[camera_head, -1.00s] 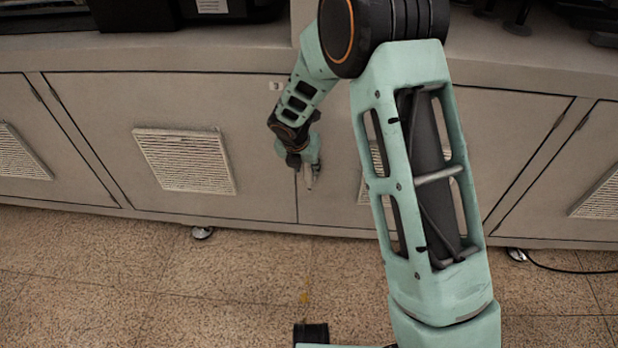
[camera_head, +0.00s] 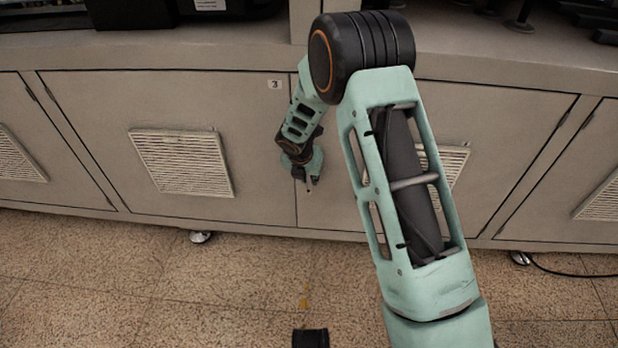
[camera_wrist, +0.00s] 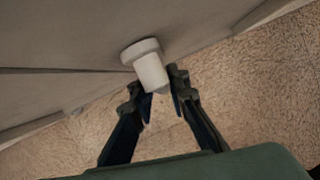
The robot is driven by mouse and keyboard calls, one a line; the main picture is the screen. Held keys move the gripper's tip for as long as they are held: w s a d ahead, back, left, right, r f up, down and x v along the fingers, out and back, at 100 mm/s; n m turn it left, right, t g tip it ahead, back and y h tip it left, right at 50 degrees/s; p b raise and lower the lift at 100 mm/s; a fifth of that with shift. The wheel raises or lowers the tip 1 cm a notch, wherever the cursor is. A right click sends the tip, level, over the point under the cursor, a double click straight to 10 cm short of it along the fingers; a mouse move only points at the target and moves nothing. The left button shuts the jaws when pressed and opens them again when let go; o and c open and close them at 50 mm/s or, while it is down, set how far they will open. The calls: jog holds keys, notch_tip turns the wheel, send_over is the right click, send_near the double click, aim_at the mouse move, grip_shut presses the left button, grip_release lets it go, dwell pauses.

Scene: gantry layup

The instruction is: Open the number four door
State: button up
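The grey door (camera_head: 345,205) right of the door marked "3" (camera_head: 275,85) stands closed in the head view; my arm covers much of it, and no number 4 is visible. My gripper (camera_head: 309,186) is at this door's left edge, beside the seam between the two doors. In the wrist view a pale round knob (camera_wrist: 152,70) sticks out from the grey front. My gripper (camera_wrist: 161,94) is open there, with one finger on each side of the knob's outer end. I cannot tell whether either finger touches it.
The door marked 3 (camera_head: 90,120) is closed and has a vent grille (camera_head: 183,163). Another closed door (camera_head: 570,165) stands at the far right. A counter (camera_head: 180,47) with dark equipment runs above. The speckled floor (camera_head: 200,290) in front is mostly clear, with a black cable at right.

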grip_shut()
